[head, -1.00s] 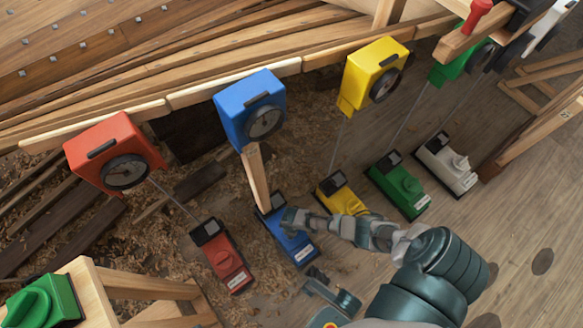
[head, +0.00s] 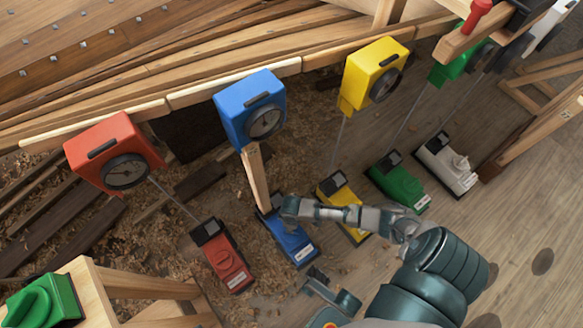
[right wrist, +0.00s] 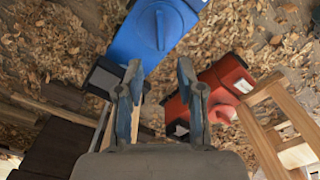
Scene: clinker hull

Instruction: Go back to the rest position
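My right arm comes in from the lower right of the head view. Its forearm (head: 350,214) passes above the yellow floor unit, and its wrist end is over the blue floor unit (head: 296,250). The fingers cannot be made out there. In the right wrist view my right gripper (right wrist: 158,76) has its two fingers apart with nothing held between them. The blue unit (right wrist: 155,30) is ahead of the fingers and the red unit (right wrist: 215,90) is to their right.
Red (head: 112,150), blue (head: 250,108) and yellow (head: 372,72) gauge boxes hang along the plank edge. A wooden post (head: 256,178) stands below the blue box. Green (head: 400,186) and white (head: 446,166) units sit on the floor. A timber trestle (head: 140,285) is at lower left.

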